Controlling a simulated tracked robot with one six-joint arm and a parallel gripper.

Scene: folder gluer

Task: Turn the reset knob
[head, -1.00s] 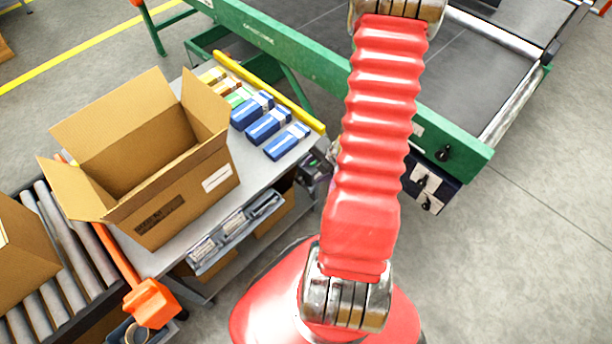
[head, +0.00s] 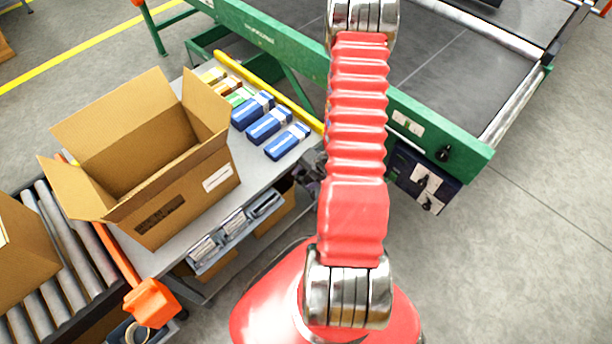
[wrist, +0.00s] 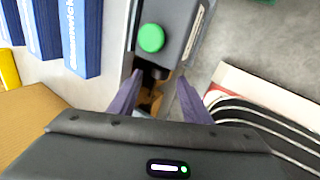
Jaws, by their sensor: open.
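In the wrist view, my gripper (wrist: 157,92) has its two purple-grey fingers spread apart with nothing held between them. A grey box with a round green button (wrist: 151,38) lies just beyond the fingertips. A small dark knob-like part (wrist: 152,71) sits below the button, near the gap between the fingers; its form is unclear. In the head view my red arm covers much of the area by the bench end. A dark box with white plates and black knobs (head: 422,182) hangs under the green conveyor frame. No label reading reset is legible.
A grey bench (head: 190,240) carries an open carton (head: 175,190) and several blue boxes (head: 268,125). A yellow rail (head: 265,88) edges the bench. The green conveyor frame (head: 300,58) runs behind. A roller conveyor (head: 60,260) is at left. Floor at right is clear.

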